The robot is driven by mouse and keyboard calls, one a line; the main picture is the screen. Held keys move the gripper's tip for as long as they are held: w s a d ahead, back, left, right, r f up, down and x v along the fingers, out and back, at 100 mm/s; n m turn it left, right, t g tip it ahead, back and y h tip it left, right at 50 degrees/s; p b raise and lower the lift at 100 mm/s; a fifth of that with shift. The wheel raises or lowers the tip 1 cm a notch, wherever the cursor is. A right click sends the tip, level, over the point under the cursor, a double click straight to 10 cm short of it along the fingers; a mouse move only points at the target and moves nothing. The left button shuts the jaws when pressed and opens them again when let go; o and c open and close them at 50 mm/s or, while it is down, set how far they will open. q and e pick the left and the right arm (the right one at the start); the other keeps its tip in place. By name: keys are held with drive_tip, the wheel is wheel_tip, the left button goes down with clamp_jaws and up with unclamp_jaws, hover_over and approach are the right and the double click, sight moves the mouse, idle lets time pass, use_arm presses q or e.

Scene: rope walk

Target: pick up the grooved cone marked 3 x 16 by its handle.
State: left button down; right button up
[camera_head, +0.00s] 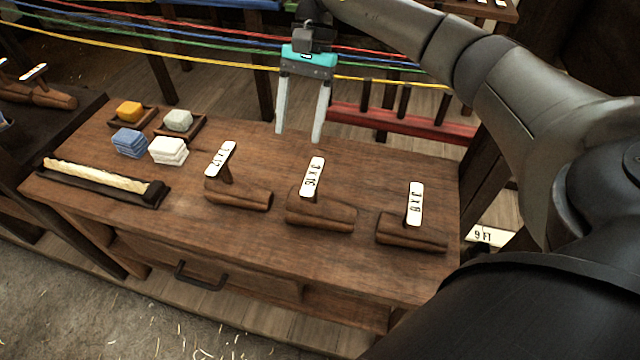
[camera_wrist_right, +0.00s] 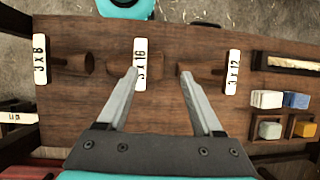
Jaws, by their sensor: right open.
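The grooved wooden cone marked 3 x 16 (camera_head: 325,213) lies on the bench, in the middle of a row of three. Its white tag (camera_head: 313,177) stands above it and hides most of the handle. The cone also shows in the right wrist view (camera_wrist_right: 153,64), with its tag (camera_wrist_right: 140,70) by the left fingertip. My right gripper (camera_head: 298,138) is open and empty, above the bench and behind the row in the head view. My left gripper is out of view.
The 3 x 12 cone (camera_head: 240,195) and 3 x 8 cone (camera_head: 411,232) flank it on the wooden bench (camera_head: 250,245). Cloth stacks (camera_head: 168,150), small trays and a long dark holder (camera_head: 105,180) sit at left. Coloured ropes (camera_head: 180,45) stretch behind the bench.

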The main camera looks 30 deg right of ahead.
sight(309, 176)
drive_tip(key=shift+h, duration=0.4)
drive_tip(key=s+f, duration=0.1)
drive_tip(key=f, duration=0.1)
drive_tip(key=s+f, duration=0.1)
drive_tip(key=f, duration=0.2)
drive_tip(key=s+f, duration=0.1)
drive_tip(key=f, duration=0.2)
drive_tip(key=shift+s+f, duration=0.1)
drive_tip(key=shift+f, duration=0.1)
drive_tip(key=shift+d+x, duration=0.15)
drive_tip(key=shift+x, duration=1.2)
drive_tip(key=shift+d+x, duration=0.2)
drive_tip(key=shift+x, duration=1.15)
drive_tip(key=shift+s, duration=0.15)
drive_tip(key=shift+c, duration=0.3)
clamp_jaws()
